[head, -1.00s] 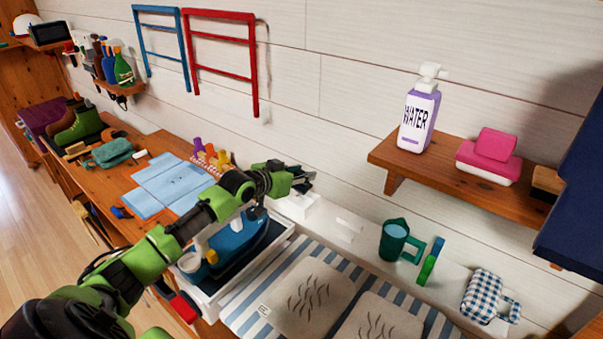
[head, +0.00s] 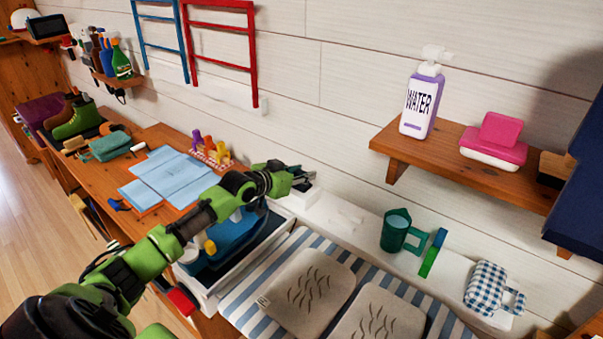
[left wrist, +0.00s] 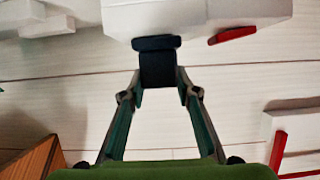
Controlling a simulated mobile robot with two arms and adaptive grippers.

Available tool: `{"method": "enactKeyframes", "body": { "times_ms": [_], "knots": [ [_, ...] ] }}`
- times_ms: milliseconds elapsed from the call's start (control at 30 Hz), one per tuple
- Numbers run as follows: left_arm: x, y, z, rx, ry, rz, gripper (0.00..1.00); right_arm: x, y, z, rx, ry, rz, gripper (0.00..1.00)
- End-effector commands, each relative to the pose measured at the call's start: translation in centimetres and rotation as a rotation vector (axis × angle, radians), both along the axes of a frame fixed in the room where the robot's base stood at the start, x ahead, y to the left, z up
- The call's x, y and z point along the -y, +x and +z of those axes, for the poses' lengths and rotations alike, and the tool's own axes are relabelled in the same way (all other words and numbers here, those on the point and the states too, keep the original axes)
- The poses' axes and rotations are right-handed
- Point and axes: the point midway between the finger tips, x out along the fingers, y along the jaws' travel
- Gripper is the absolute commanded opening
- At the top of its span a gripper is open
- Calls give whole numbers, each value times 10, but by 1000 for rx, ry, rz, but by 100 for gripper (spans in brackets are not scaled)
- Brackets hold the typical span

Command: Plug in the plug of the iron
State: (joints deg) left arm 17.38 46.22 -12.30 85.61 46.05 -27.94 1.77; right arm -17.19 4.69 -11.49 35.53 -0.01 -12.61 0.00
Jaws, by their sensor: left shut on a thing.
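My left gripper (head: 302,180) is above the white ledge by the wall. In the left wrist view its fingers (left wrist: 158,82) are shut on a small dark plug (left wrist: 158,66). The far end of the plug is at the underside of a white box (left wrist: 185,16) with a red switch (left wrist: 232,35). Whether the plug is seated in it or only touching cannot be told. The blue iron (head: 232,243) stands in the tray below my left arm, partly hidden by it. The cord is not clearly visible. My right gripper is out of view.
A striped ironing mat (head: 245,302) with beige cloths lies in front. A green mug (head: 395,232) and a checked mug (head: 487,288) stand on the ledge (head: 448,262). A shelf (head: 440,165) holds a water bottle (head: 421,98). Another white box (left wrist: 283,125) is on the wall.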

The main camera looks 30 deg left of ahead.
Motion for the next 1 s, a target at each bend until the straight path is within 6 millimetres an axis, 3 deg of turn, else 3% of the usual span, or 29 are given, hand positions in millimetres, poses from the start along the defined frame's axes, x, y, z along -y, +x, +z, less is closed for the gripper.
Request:
{"method": "enactKeyframes", "body": {
  "times_ms": [667,700,767,1000],
  "knots": [
    [0,0,-7,-2,0,0,8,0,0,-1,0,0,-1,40],
    [0,0,-7,-3,0,0,34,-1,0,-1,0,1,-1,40],
    [0,0,-7,-3,0,0,49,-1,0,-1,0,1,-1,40],
    [0,0,-6,-1,0,0,49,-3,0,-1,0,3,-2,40]
  ]
}}
